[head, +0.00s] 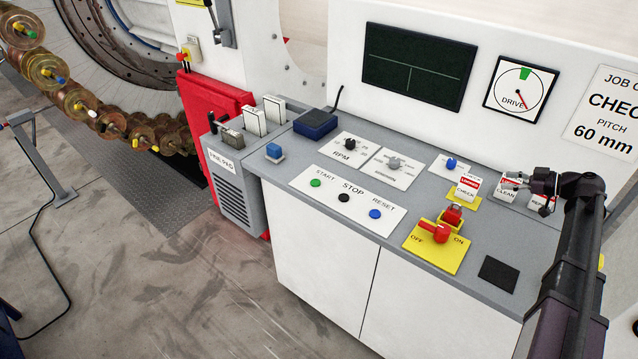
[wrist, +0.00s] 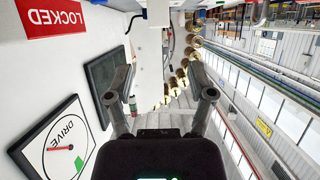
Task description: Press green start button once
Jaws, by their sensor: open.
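The green start button (head: 316,183) sits at the left of a white panel on the grey console top, under the label START. The black stop button (head: 344,198) and the blue reset button (head: 375,214) are to its right on the same panel. My gripper (head: 545,193) is at the right end of the console, well apart from the start button, near the small labelled blocks at the back. In the wrist view my gripper (wrist: 162,88) is open, with nothing between its fingers. The start button does not show in the wrist view.
A red rotary switch (head: 436,233) on a yellow OFF/ON plate stands between my arm and the button panel. A dark screen (head: 418,66) and drive dial (head: 519,89) are behind.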

